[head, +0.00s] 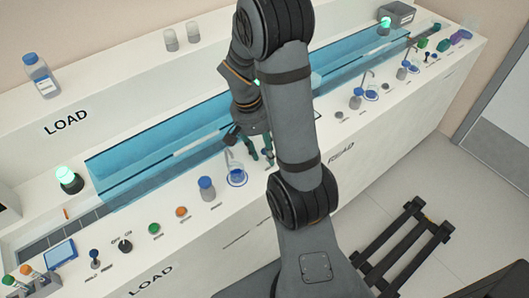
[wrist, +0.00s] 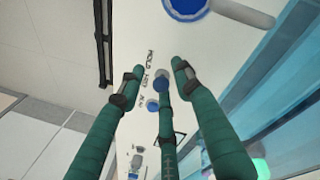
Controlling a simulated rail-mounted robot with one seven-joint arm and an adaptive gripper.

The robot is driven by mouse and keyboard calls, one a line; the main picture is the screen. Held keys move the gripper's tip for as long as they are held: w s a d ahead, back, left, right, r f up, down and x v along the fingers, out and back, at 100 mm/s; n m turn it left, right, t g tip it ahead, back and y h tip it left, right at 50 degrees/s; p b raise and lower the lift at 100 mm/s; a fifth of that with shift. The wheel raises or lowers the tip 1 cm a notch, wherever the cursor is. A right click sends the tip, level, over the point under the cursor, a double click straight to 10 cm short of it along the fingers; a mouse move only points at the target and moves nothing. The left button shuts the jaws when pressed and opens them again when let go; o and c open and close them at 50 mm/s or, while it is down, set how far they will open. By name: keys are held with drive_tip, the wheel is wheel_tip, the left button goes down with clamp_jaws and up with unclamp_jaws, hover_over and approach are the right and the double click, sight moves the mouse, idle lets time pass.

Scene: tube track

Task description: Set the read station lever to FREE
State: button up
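In the wrist view my gripper (wrist: 155,78) has its teal fingers spread wide, with a third teal finger between and below the outer two. A round blue knob (wrist: 161,82) shows between the fingertips, beside small lettering that seems to start with HOLD; it looks like the read station lever's knob. Its shaft and exact setting cannot be made out, and I cannot tell whether a finger touches it. In the head view my gripper (head: 255,153) points down over the counter left of the READ lettering (head: 341,151). My arm hides the lever there.
A blue-ringed cup (head: 236,177) and a blue-capped bottle (head: 207,187) stand left of my gripper. A clear blue guard (head: 160,165) runs behind. Another lever (head: 94,256) stands at the LOAD station. A black rack (head: 405,245) lies on the floor at right.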

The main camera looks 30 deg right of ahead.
drive_tip(key=shift+f, duration=0.1)
drive_tip(key=shift+c, duration=0.9)
clamp_jaws()
